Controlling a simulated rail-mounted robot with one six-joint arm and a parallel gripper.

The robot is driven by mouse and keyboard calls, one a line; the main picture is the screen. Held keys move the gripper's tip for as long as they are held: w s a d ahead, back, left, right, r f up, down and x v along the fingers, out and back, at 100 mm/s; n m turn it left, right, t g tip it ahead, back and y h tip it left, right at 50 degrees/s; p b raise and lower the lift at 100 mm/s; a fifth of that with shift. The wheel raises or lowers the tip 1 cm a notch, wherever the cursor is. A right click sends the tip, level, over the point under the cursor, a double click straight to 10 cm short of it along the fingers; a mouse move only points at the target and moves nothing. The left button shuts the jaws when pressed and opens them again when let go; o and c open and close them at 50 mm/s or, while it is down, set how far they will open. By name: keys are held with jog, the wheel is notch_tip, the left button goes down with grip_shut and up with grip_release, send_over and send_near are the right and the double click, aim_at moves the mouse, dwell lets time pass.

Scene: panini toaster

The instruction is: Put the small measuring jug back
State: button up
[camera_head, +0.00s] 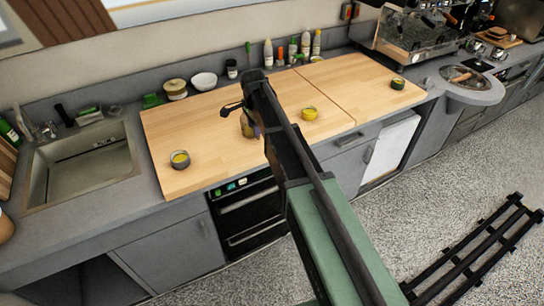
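My arm reaches over the wooden worktop (210,125), and my gripper (236,108) is above its middle. A small yellowish and dark object (247,127) is just below my gripper, partly hidden by my arm. I cannot tell whether it is the measuring jug, nor whether my gripper touches it. My gripper is too small and dark to tell whether it is open. A small yellow cup-like container (309,114) stands to the right of my arm. A grey cup with yellow contents (180,159) stands near the front left of the worktop. None is clearly a measuring jug.
A small dark green container (398,84) stands at the worktop's right. A white bowl (204,81), a jar (175,89) and several bottles line the back. A sink (82,170) is left, an espresso machine (412,38) right. Much of the worktop is clear.

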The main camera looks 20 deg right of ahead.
jog(key=s+d+n, duration=0.1)
jog(key=s+n, duration=1.4)
jog(key=s, duration=1.2)
notch_tip(320, 180, down, 8)
jog(key=b, duration=0.8)
jog(key=shift+s+f+b, duration=0.25)
jog(key=shift+s+b, duration=0.05)
jog(key=shift+b, duration=0.05)
